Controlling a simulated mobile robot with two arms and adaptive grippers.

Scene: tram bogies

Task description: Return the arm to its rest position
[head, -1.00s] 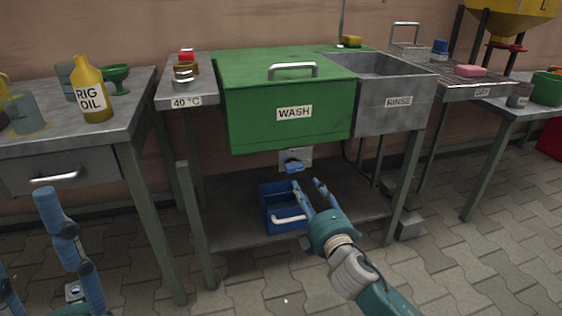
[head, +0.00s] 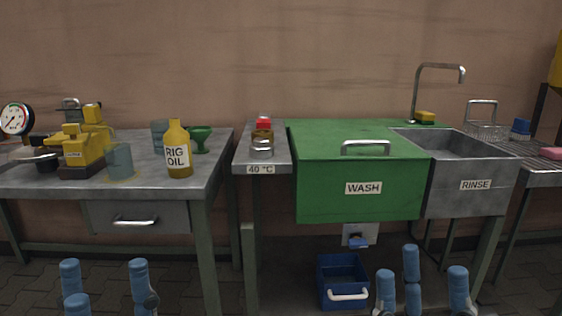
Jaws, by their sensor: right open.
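My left gripper (head: 107,275) shows only as blue fingertips at the bottom left of the head view, in front of the left table. Its fingers point up and stand well apart, with nothing between them. My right gripper (head: 421,280) shows as blue fingers at the bottom right, in front of the sink stand. Its fingers are spread and empty. The palms and the rest of both arms are below the frame.
The left table (head: 215,160) bears a rig oil bottle (head: 177,150) and a green cup (head: 200,137). The closed green wash lid (head: 345,200) and rinse basin (head: 470,190) stand right. A blue bin (head: 343,275) sits beneath, its white handle partly beside my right fingers.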

